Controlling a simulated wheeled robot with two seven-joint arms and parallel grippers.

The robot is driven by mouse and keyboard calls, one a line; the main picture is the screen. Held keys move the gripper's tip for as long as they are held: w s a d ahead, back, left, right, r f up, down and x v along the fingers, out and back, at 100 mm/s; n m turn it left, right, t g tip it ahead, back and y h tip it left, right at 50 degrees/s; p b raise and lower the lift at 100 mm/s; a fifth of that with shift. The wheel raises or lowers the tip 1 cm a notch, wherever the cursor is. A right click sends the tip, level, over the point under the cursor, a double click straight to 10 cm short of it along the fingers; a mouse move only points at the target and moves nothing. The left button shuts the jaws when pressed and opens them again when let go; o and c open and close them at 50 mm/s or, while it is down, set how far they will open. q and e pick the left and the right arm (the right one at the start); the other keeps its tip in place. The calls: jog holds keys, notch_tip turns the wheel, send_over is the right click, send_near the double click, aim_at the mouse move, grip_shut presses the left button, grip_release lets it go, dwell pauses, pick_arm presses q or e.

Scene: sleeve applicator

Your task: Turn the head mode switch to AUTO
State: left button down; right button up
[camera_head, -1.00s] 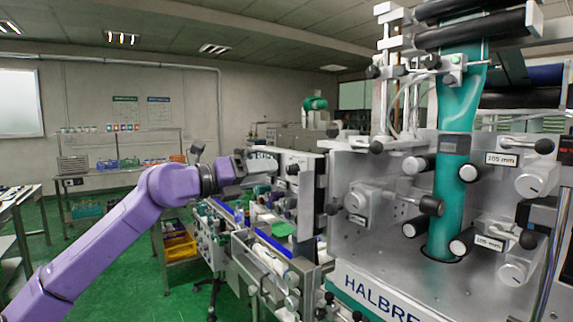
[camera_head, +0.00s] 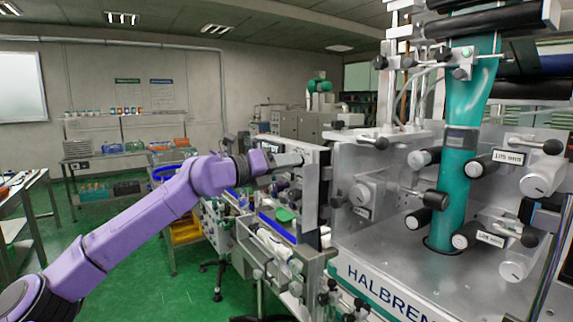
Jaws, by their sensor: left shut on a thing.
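My left gripper (camera_head: 292,159) is at the end of my purple arm, which comes in from the left. Its tips are at the face of an upright grey panel (camera_head: 311,186) on the left side of the machine. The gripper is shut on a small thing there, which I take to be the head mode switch. The switch itself is hidden by the fingers and the steep angle, so its pointer and any AUTO marking cannot be read. My right gripper is not in view.
The large HALBREN machine (camera_head: 385,265) with a teal sleeve (camera_head: 455,208) fills the right side. A conveyor with a green item (camera_head: 284,214) lies below the panel. A metal table (camera_head: 20,215) stands at far left.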

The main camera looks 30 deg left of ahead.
pick_arm(q)
jog(key=shift+m+b, duration=3)
jog(key=shift+m, duration=1.4)
jog(key=c, duration=0.9)
grip_release()
jog(key=shift+c, duration=0.2)
jog(key=shift+o, duration=0.3)
jog(key=shift+w, duration=0.15)
